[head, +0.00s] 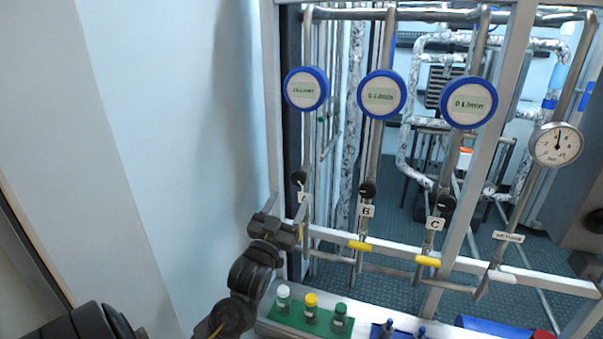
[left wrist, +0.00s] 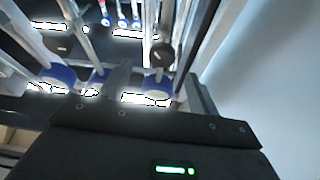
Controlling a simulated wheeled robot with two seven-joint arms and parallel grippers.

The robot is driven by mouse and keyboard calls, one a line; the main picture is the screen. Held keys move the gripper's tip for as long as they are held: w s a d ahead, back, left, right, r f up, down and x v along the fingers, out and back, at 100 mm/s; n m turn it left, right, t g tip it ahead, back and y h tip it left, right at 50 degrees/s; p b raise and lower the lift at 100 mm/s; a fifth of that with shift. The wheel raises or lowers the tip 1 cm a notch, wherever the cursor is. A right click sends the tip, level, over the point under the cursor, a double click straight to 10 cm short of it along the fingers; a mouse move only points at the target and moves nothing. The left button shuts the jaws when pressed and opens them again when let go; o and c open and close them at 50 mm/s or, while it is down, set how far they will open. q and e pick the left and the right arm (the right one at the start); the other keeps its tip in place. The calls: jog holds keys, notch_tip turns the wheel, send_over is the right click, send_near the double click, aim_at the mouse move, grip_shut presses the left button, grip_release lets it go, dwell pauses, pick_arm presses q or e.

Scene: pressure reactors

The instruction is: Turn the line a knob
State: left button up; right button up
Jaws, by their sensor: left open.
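My left gripper (head: 290,228) is open and empty, below the knob and in front of the lower part of line A. In the left wrist view a black knob (left wrist: 162,53), which looks like line A's, shows between the directions of the two open fingers (left wrist: 157,75), apart from them. A yellow handle low on line A is mostly hidden by the gripper. My right gripper does not show.
Similar black knobs sit on line B (head: 367,189) and line C (head: 446,202). Blue-rimmed displays (head: 306,89) hang above. A metal frame post (head: 270,100) and pale wall stand left. A green rack (head: 290,316) with small bottles lies below.

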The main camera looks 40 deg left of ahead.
aim_at(302, 173)
pick_arm(q)
jog(key=p+x, duration=0.2)
jog(key=x, duration=0.3)
jog(key=p+x, duration=0.2)
jog(key=x, duration=0.2)
jog(key=shift+w+a+r, duration=0.2)
jog(key=shift+a+r, duration=0.05)
jog(key=shift+r, duration=0.15)
jog(key=shift+w+a, duration=0.15)
jog(key=shift+w, duration=0.35)
jog(key=shift+r, duration=0.1)
jog(key=c, duration=1)
jog(key=shift+o, duration=0.2)
jog(key=shift+m+h+p, duration=0.35)
jog(key=shift+m+h, duration=0.05)
jog(key=shift+m, duration=0.3)
jog(key=o, duration=1)
jog(key=shift+c, duration=0.2)
